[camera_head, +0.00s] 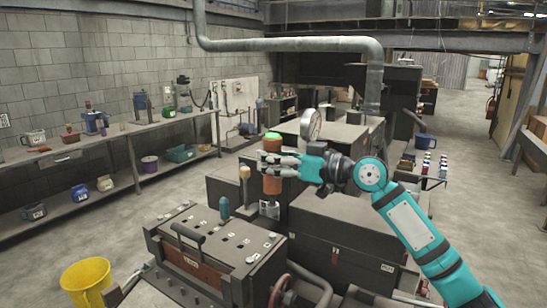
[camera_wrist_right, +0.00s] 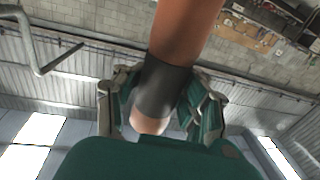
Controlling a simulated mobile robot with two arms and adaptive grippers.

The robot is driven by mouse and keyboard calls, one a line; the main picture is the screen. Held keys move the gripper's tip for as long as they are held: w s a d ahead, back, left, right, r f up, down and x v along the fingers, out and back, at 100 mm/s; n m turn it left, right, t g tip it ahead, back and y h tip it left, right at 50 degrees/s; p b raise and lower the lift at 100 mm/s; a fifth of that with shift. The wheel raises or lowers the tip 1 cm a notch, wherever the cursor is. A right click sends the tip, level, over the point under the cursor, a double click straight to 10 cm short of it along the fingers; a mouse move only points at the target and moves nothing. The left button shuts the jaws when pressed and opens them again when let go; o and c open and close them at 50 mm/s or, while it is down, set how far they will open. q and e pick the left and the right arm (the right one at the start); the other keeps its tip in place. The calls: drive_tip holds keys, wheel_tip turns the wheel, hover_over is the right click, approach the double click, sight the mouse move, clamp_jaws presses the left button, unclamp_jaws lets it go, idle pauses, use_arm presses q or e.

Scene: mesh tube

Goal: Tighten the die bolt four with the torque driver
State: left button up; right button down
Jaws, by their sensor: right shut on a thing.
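The torque driver (camera_head: 272,184) is orange-brown with a green cap and stands roughly upright in the air, right of the die. My right gripper (camera_head: 268,165) is shut around its body. The right wrist view shows the driver (camera_wrist_right: 182,40) with a dark grey band between the fingers (camera_wrist_right: 162,98). The die (camera_head: 215,238) is a brown block with a dark top plate bearing several bolts and small white labels. Which bolt is number four cannot be read. The driver's lower end is near a small white tag (camera_head: 269,209), apart from the die. My left gripper is not in view.
A yellow bucket (camera_head: 87,283) is at the lower left. Dark cabinets (camera_head: 342,225) lie right of the driver. A round gauge (camera_head: 311,124) stands behind the gripper.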

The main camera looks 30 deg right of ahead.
sight(280, 191)
drive_tip(key=shift+f+b, duration=1.6)
drive_tip(key=shift+f, duration=0.7)
drive_tip(key=shift+f+b, duration=0.6)
drive_tip(key=shift+b, duration=0.05)
drive_tip(key=shift+s+f+b, duration=0.1)
drive_tip(key=shift+f+b, duration=0.65)
drive_tip(key=shift+b, duration=0.5)
idle(0.8)
drive_tip(key=shift+f, duration=0.2)
idle(0.6)
drive_tip(key=shift+r, duration=0.15)
drive_tip(key=shift+r+p, duration=2)
drive_tip(key=shift+r, duration=0.95)
